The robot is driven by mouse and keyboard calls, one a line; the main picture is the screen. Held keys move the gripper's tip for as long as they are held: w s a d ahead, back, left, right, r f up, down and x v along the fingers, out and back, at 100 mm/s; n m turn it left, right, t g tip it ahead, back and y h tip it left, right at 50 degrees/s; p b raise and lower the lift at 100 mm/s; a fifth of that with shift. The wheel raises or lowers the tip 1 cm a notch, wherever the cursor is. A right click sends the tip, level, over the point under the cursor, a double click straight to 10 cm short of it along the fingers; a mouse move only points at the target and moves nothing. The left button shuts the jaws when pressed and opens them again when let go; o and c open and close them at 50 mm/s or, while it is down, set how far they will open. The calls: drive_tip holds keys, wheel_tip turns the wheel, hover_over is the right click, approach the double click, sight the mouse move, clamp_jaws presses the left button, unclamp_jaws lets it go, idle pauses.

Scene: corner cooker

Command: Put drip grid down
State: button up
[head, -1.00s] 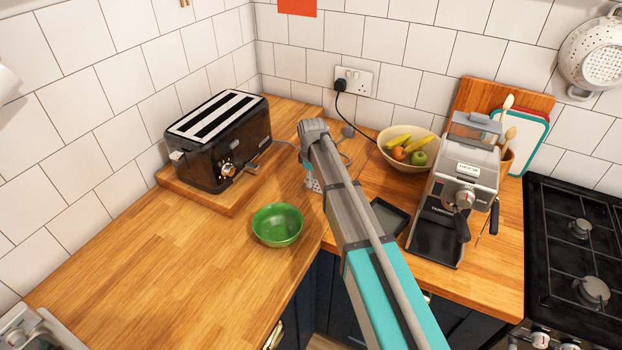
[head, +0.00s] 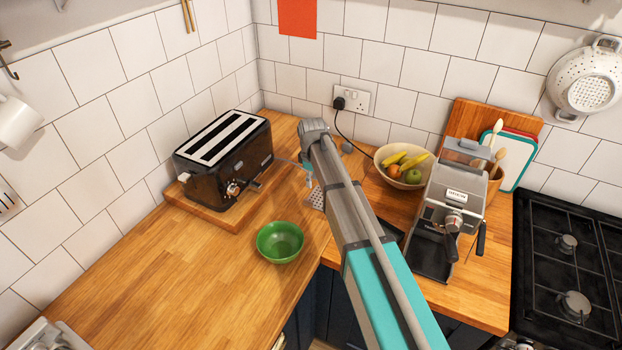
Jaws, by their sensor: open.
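The drip grid (head: 317,198), a small grey perforated plate, lies on the wooden worktop near the corner, left of my arm. My arm hides its right part. My gripper (head: 309,172) is mostly hidden behind my arm; a small teal part shows just above the grid. It is open, and a small gap seems to separate it from the grid. The espresso machine (head: 456,205) stands to the right with a dark base. A black tray (head: 394,233) beside it is mostly covered by my arm.
A green bowl (head: 279,243) stands near the worktop's inner edge. A black toaster (head: 222,165) sits on a board at left. A fruit bowl (head: 378,158) is behind my arm, and the hob (head: 570,260) is far right. The left worktop (head: 150,255) has free room.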

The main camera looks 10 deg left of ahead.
drive_tip(key=shift+r+p, duration=0.4)
drive_tip(key=shift+r, duration=0.3)
idle(0.3)
